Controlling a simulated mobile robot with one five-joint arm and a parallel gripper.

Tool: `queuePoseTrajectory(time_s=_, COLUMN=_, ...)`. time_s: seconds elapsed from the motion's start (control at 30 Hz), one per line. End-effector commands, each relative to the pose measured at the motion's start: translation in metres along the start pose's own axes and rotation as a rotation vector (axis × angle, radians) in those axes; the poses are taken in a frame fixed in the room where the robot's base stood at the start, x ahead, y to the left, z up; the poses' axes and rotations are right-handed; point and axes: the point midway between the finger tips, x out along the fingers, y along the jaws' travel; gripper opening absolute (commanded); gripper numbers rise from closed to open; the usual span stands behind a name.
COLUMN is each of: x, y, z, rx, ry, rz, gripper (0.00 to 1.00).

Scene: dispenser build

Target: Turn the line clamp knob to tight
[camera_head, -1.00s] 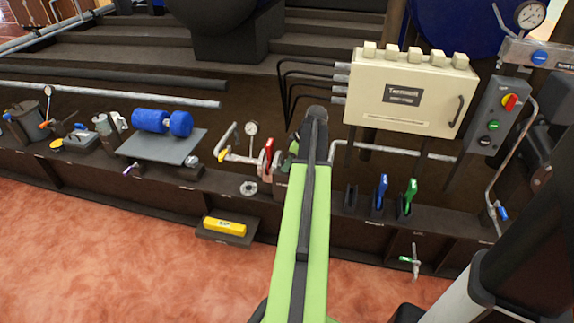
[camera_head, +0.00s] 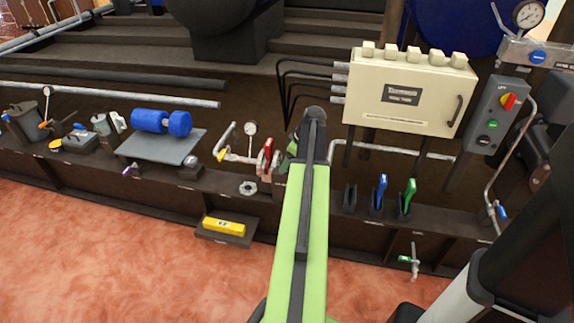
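I cannot make out with certainty which part is the line clamp knob. A pipe fitting with a red handle (camera_head: 267,157) and a yellow-tipped lever (camera_head: 222,154) stands on the bench left of my arm. A small dark green part (camera_head: 292,148) shows just at the left edge of my arm; I cannot tell what it belongs to. My green arm reaches up the middle of the picture and covers the bench behind it. My gripper is hidden beyond the arm's far end, so its fingers and anything between them do not show.
A beige box (camera_head: 408,92) with cables stands behind, right of my arm. Blue (camera_head: 380,190) and green (camera_head: 408,196) handles stand in dark holders on the right. A grey plate (camera_head: 160,147) bears a blue roller (camera_head: 161,121). A yellow block (camera_head: 223,227) lies on a low shelf. The front floor is clear.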

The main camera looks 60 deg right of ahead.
Motion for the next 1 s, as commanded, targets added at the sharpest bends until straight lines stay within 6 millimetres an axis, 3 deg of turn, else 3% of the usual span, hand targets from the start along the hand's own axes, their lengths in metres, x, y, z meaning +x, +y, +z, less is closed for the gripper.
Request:
queuePoseTrajectory(time_s=0.17, x=-0.026, y=0.000, z=-0.002, rx=0.002, ry=0.000, rz=0.001, gripper=0.64)
queuePoseTrajectory(time_s=0.7, x=-0.152, y=-0.001, z=-0.001, rx=0.002, ry=0.000, rz=0.000, gripper=0.64)
queuePoseTrajectory(time_s=1.0, x=-0.176, y=-0.001, z=0.003, rx=0.000, ry=0.000, rz=0.000, gripper=0.64)
